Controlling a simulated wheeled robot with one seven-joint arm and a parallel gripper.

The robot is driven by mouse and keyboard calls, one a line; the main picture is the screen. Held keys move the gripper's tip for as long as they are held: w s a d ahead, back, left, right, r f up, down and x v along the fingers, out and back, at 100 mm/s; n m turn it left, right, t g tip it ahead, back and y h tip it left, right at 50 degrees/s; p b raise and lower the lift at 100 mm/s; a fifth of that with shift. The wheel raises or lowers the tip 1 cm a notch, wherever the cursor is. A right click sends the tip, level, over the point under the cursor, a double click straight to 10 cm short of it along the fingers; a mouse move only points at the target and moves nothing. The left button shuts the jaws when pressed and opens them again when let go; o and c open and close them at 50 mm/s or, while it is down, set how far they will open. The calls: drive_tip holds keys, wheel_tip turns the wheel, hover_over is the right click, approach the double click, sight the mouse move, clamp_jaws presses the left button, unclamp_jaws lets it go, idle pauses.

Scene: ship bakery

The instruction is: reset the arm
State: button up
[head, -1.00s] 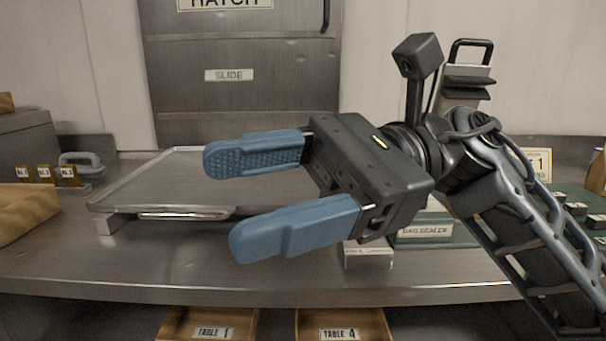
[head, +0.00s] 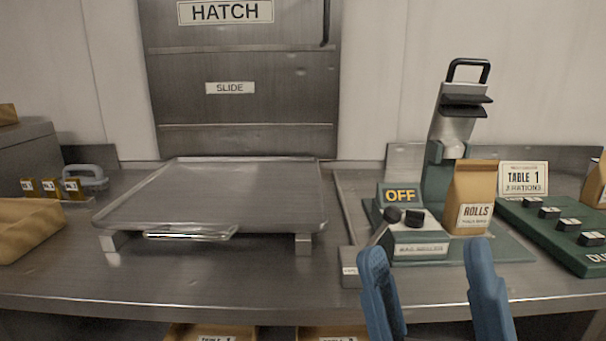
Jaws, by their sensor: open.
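My gripper (head: 431,284) shows at the bottom right of the head view, only its two blue fingers in the picture. The fingers are spread apart and pointing up, with nothing between them. They are in front of the bag sealer (head: 442,250), at the counter's front edge. The rest of my arm is out of the picture.
A raised steel tray (head: 215,195) stands left of centre before the hatch (head: 240,75). A brown rolls bag (head: 470,195) stands at the green sealer, whose sign reads OFF. A TABLE 1 card (head: 523,178) and green panel (head: 560,235) are at right. Bare counter (head: 150,285) lies in front.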

drive_tip(key=s+d+f+m+g+h+p, duration=0.1)
drive_tip(key=s+d+f+m+g+h, duration=0.2)
drive_tip(key=f+m+h, duration=0.45)
drive_tip(key=s+d+f+m+h+p, duration=0.1)
drive_tip(key=s+d+f+m+h, duration=0.4)
drive_tip(key=m+h, duration=0.35)
drive_tip(key=s+d+f+m+g+p, duration=0.1)
drive_tip(key=s+d+f+m+g, duration=0.1)
drive_tip(key=s+f+g, duration=0.2)
drive_tip(key=s+d+f+m+g, duration=0.2)
drive_tip(key=s+d+f+g, duration=0.1)
drive_tip(key=s, duration=0.8)
drive_tip(key=shift+d+f+m+g+p, duration=0.2)
drive_tip(key=shift+f+m+g+p, duration=0.3)
drive_tip(key=shift+f, duration=0.4)
